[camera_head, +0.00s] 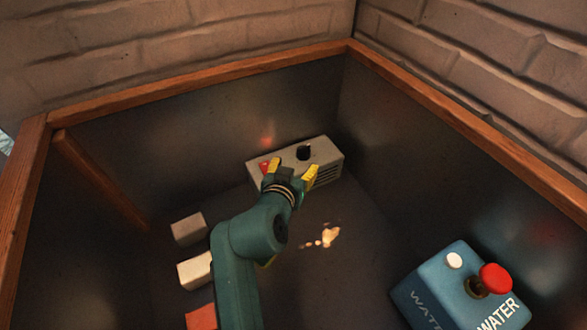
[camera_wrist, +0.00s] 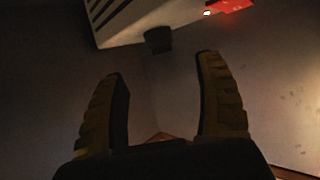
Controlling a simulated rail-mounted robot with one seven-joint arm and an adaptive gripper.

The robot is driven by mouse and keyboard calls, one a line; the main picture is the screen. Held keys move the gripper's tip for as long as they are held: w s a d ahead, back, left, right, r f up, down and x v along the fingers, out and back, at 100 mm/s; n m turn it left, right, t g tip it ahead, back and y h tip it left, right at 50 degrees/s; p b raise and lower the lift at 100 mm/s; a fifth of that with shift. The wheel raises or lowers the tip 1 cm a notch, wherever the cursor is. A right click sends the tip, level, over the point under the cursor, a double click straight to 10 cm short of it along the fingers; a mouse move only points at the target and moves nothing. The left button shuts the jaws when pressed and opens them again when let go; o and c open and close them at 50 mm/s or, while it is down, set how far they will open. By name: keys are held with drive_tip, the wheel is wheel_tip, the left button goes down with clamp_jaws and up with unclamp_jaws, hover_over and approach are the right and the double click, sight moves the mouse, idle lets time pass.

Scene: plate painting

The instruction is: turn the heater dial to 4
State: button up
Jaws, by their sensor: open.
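The heater (camera_head: 326,160) is a grey box with side vents against the far wall of the dark enclosure. Its black dial (camera_head: 304,153) sits on the top face, with a red part (camera_head: 264,166) to its left. My gripper (camera_head: 291,175) is open, its yellow fingers at the near edge of the heater. In the wrist view the dial (camera_wrist: 158,40) shows just beyond and between the fingertips of my gripper (camera_wrist: 160,68), apart from them. The red part glows at the top (camera_wrist: 232,4). No dial numbers are legible, so its setting cannot be told.
A blue WATER box (camera_head: 445,285) with a red knob (camera_head: 496,278) stands at the lower right. Pale blocks (camera_head: 188,229) and a reddish block (camera_head: 201,318) lie left of my arm. A bright patch (camera_head: 329,236) shows on the floor. Wooden-edged walls surround the area.

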drive_tip(key=shift+s+a+r, duration=0.1)
drive_tip(key=shift+s+r, duration=0.15)
drive_tip(key=shift+s, duration=0.3)
